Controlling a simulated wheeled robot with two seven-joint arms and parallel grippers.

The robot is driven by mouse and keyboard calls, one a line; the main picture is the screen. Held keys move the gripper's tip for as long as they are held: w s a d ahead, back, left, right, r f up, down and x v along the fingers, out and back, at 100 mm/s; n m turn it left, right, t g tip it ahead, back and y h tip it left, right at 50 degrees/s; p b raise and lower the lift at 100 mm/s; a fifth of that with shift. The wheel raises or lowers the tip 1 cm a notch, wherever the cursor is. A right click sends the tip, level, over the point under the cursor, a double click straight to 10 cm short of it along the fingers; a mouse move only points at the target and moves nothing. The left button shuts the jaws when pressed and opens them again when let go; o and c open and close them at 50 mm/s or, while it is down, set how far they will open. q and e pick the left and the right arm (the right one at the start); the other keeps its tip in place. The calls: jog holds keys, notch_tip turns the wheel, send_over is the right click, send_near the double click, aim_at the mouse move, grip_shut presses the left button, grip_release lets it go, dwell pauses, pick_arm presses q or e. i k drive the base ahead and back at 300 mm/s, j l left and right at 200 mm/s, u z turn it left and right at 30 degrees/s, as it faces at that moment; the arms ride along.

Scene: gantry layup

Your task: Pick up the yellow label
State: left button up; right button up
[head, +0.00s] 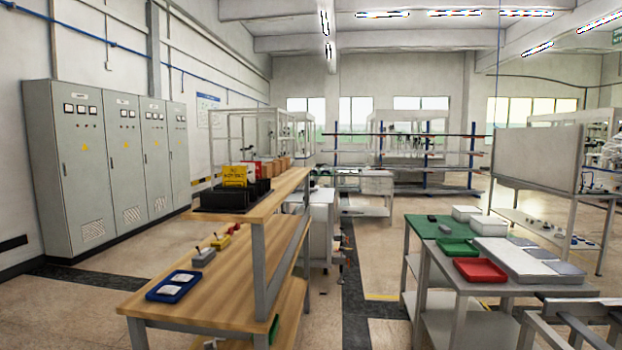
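A yellow label (235,176) with dark lettering stands upright in a black holder (228,204) on the raised wooden shelf of the workbench at left of centre. A red card and a white one stand just to the right of and behind it. The label's lower edge is hidden by the holder. Neither of my grippers shows in the head view.
The wooden workbench (222,290) carries a blue tray (174,285) with white pieces and small grey, yellow and red items under the shelf. At right, tables hold a green tray (458,247), a red tray (479,270) and white boxes. Floor lies open between them.

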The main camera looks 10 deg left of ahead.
aim_at(232, 176)
jog(key=i+l+z, duration=0.1)
jog(key=i+z, duration=0.55)
jog(key=i, duration=0.3)
jog(key=i+j+z, duration=0.2)
jog(key=i+z, duration=0.45)
jog(key=i, duration=0.6)
jog(key=u, duration=1.15)
jog(key=i, duration=0.05)
